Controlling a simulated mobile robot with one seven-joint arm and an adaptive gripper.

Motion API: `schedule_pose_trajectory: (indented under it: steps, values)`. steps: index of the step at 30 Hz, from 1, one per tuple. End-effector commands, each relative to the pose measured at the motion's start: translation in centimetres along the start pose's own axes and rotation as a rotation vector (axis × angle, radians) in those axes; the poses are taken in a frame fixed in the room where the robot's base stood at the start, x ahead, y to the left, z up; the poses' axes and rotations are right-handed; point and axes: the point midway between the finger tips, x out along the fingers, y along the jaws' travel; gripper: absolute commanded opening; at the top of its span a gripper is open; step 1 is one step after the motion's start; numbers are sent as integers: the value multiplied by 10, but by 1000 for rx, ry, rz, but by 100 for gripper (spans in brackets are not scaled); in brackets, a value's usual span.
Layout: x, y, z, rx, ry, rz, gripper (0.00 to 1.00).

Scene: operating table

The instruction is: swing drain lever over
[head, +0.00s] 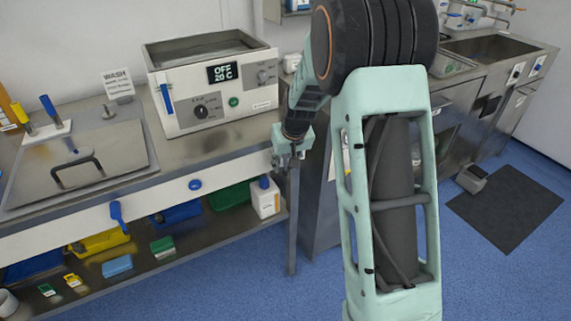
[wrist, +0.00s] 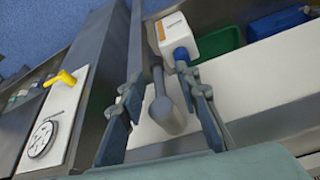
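My gripper (head: 292,150) points down at the right end of the steel bench in the head view. In the wrist view my gripper (wrist: 163,88) is open, its two fingers wide apart. A grey lever with a rounded end (wrist: 166,108) shows in the gap between the fingers, in front of a white panel; I see no finger closed on it. A blue lever (head: 117,213) hangs from the bench's white front panel, and another blue handle (head: 167,98) is on the water bath's front. A yellow lever (wrist: 66,78) sits beside a dial in the wrist view. No label shows which is the drain lever.
The water bath (head: 213,84) stands on the bench, reading OFF 20 C. A white jug with a blue cap (head: 264,198) and a green bin (head: 230,196) are on the shelf below. A bench leg (head: 292,220) stands below my gripper. A sink unit is at right.

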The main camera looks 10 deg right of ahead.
Motion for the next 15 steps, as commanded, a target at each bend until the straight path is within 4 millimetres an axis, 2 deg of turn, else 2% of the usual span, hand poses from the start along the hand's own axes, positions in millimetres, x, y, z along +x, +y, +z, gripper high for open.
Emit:
schedule_pose_trajectory:
  steps: [4, 12, 15]
  values:
    - [0, 0, 0, 0, 0, 0, 30]
    - [0, 0, 0, 0, -1, 0, 2]
    - [0, 0, 0, 0, -1, 0, 0]
